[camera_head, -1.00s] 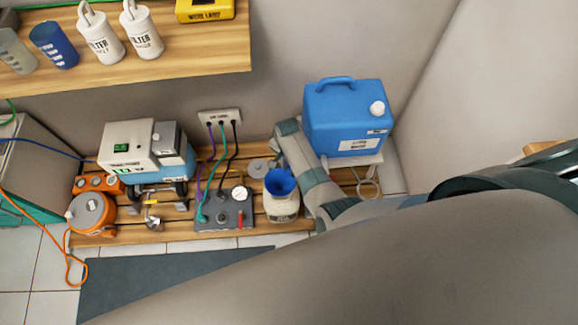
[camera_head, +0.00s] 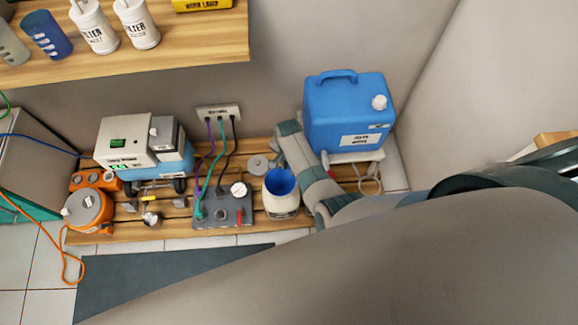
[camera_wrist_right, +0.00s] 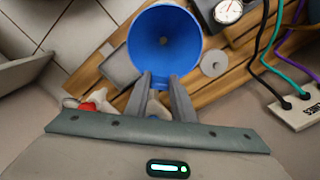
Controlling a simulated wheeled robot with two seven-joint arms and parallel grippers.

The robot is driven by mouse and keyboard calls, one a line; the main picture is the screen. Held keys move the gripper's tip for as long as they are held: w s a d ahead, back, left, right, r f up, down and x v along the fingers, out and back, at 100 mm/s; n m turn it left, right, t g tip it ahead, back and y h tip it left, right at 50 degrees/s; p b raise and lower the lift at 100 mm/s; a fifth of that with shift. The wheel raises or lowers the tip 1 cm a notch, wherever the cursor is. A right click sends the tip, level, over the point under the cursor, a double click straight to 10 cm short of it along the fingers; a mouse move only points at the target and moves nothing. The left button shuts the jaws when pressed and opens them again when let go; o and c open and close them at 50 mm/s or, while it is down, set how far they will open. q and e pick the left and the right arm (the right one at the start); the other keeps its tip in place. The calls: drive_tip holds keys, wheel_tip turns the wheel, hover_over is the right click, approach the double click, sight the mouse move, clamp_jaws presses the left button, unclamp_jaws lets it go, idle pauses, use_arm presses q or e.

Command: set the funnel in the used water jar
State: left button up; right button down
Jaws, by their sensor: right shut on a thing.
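The blue funnel (camera_head: 280,180) is at the mouth of the small off-white jar (camera_head: 282,205) on the slatted wooden platform, wide end up. In the right wrist view the funnel (camera_wrist_right: 165,42) is seen from above. My right gripper (camera_wrist_right: 161,80) is shut on the funnel at its near edge. The jar is mostly hidden under the funnel in that view, so how deep the spout sits cannot be told. In the head view my right arm comes down just right of the jar and its fingertips are hard to make out. My left gripper is not in view.
A grey control box (camera_head: 222,208) with a gauge and hoses stands close left of the jar. A large blue water container (camera_head: 348,112) stands behind right. A grey round lid (camera_head: 257,165) lies behind the jar. An orange canister (camera_head: 90,212) is far left. A shelf (camera_head: 180,48) overhangs upper left.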

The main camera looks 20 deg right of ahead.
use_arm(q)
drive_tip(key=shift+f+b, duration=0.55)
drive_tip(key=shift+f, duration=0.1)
use_arm(e)
drive_tip(key=shift+f, duration=0.9)
drive_tip(key=c, duration=1.4)
unclamp_jaws()
drive_tip(key=shift+c, duration=0.2)
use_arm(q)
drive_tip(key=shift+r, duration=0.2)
use_arm(e)
drive_tip(key=shift+r, duration=0.15)
use_arm(q)
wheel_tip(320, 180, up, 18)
drive_tip(key=p, duration=1.8)
use_arm(e)
wheel_tip(320, 180, up, 17)
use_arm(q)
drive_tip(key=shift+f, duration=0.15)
use_arm(e)
drive_tip(key=shift+a, duration=0.1)
